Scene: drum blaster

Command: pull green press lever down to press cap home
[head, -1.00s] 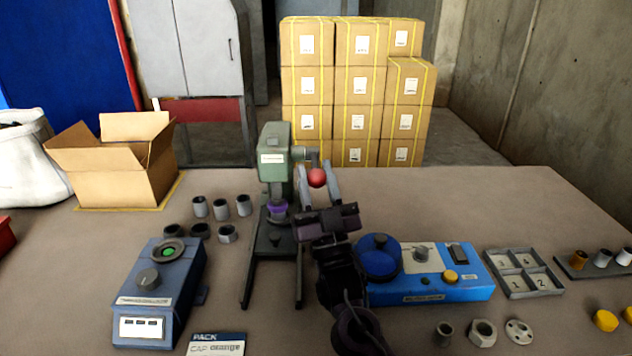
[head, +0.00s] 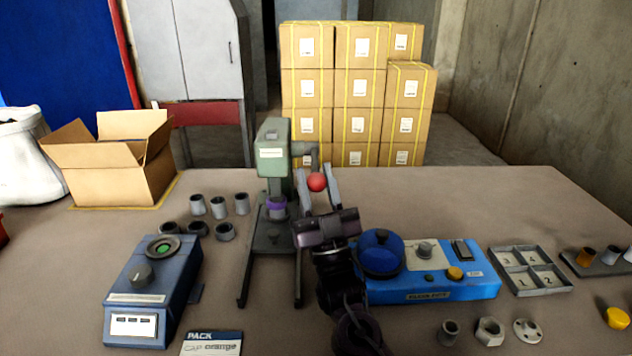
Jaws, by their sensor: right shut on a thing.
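The green press (head: 271,155) stands upright at the middle of the table on a dark base with two long feet. Its lever ends in a red ball knob (head: 317,182) on the press's right side. A purple ring or cap (head: 276,204) sits under the press head; whether it is fully seated I cannot tell. My right gripper (head: 318,184) comes up from the bottom of the head view, its two grey fingers on either side of the red knob, shut on it. My left gripper is not in view.
A blue dial box (head: 145,290) stands left of the press, and a blue machine (head: 430,285) stands close on the right of my right arm. Grey cylinders and rings (head: 219,205) lie left of the press. A numbered tray (head: 530,270) and an open carton (head: 115,185) stand farther out.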

